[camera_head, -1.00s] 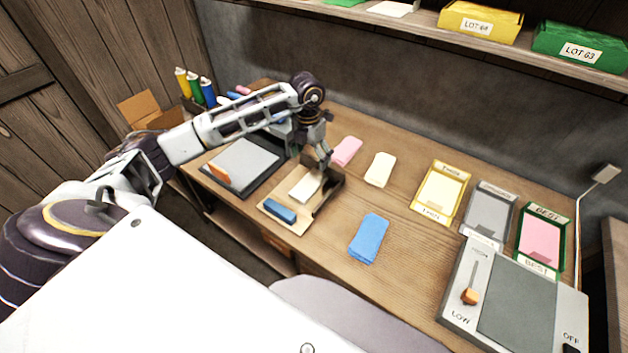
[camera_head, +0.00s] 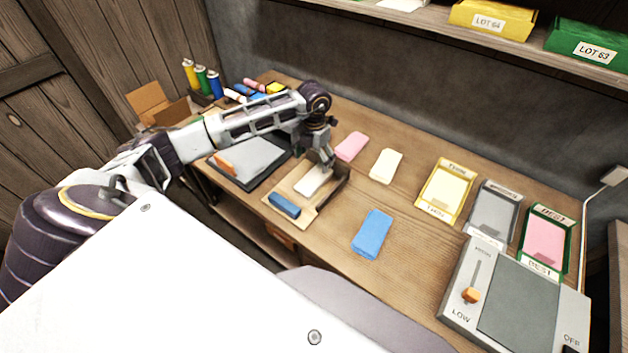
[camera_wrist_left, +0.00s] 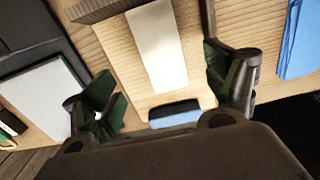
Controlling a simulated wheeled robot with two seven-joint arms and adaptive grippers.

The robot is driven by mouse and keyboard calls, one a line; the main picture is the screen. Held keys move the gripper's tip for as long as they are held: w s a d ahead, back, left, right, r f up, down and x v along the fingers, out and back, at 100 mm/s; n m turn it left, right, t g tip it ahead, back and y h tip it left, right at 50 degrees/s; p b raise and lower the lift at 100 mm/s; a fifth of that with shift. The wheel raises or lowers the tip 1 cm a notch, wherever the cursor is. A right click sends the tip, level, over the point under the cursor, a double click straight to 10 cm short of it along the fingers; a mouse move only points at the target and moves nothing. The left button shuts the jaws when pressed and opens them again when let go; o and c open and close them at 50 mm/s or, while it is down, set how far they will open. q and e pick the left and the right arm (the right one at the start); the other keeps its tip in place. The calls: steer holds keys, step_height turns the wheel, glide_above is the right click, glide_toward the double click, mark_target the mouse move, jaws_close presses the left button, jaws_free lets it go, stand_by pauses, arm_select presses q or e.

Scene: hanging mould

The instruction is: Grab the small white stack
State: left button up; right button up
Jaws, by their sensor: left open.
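A small white stack (camera_head: 315,180) lies in a shallow wooden tray (camera_head: 300,208); it also shows in the left wrist view (camera_wrist_left: 157,45). My left gripper (camera_head: 328,163) is over the far end of the tray, close to the stack. In the left wrist view my left gripper (camera_wrist_left: 170,85) is open, with one finger to each side of the stack and tray floor between. A blue-handled block (camera_head: 284,205) lies in the near end of the tray. Another pale cream stack (camera_head: 386,166) lies on the table to the right. My right gripper is not in view.
A pink stack (camera_head: 351,146) and a blue stack (camera_head: 372,234) lie on the table. A grey pad (camera_head: 250,156) is left of the tray. Yellow, grey and green frames (camera_head: 445,190) and a control panel (camera_head: 515,300) stand at the right.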

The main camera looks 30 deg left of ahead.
mark_target(314, 179)
arm_select(q)
step_height(314, 179, down, 4)
steer(key=shift+r, duration=0.1)
steer(key=shift+f, duration=0.2)
steer(key=shift+f, duration=0.1)
step_height(314, 179, down, 4)
steer(key=shift+s+d+p, duration=0.1)
steer(key=shift+s+p, duration=0.05)
steer(key=shift+p, duration=0.7)
steer(key=shift+f, duration=0.45)
steer(key=c, duration=1.1)
